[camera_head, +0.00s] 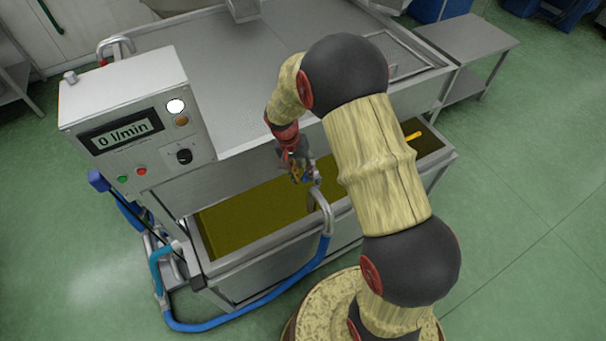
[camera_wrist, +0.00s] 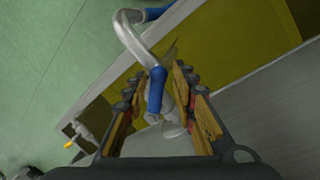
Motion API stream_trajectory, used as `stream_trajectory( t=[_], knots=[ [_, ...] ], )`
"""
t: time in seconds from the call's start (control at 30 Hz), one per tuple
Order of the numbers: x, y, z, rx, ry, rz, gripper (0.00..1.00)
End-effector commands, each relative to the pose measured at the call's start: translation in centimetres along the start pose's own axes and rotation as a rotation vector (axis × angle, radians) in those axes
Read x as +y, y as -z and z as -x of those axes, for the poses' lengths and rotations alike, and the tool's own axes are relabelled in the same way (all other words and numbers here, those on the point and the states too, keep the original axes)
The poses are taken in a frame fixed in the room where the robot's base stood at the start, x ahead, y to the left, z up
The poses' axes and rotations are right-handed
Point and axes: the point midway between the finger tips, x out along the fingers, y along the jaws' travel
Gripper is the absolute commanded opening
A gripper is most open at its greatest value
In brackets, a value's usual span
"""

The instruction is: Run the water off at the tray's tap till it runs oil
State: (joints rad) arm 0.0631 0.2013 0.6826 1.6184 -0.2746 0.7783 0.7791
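The steel tray (camera_head: 262,247) holds dark olive-yellow liquid (camera_head: 255,212), which also shows in the wrist view (camera_wrist: 235,40). A bent metal pipe (camera_head: 327,212) hooks over its front rim, fed by a blue hose (camera_head: 300,280). My gripper (camera_head: 297,168) is above the tray at the pipe's upper end. In the wrist view its fingers (camera_wrist: 162,82) stand apart on both sides of the pipe's blue sleeve (camera_wrist: 155,90); a gap shows. A small yellow handle (camera_head: 413,136) is at the tray's right end. A yellow-tipped fitting (camera_wrist: 70,145) shows at lower left in the wrist view.
A control box (camera_head: 135,125) at left reads "0 l/min", with green and red buttons and a black knob. A large steel table (camera_head: 235,60) lies behind the tray. A low side table (camera_head: 470,38) is at upper right. The green floor at right is clear.

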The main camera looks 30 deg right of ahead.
Motion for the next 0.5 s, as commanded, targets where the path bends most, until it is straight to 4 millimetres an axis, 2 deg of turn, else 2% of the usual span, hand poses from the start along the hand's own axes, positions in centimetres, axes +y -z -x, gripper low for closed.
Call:
stream_trajectory(
  t=[0.13, 0.5],
  knots=[
    [0.07, -0.07, -0.09, -0.002, -0.002, 0.0, 0.38],
    [0.09, -0.08, 0.33, -0.002, -0.002, 0.0, 0.38]
  ],
)
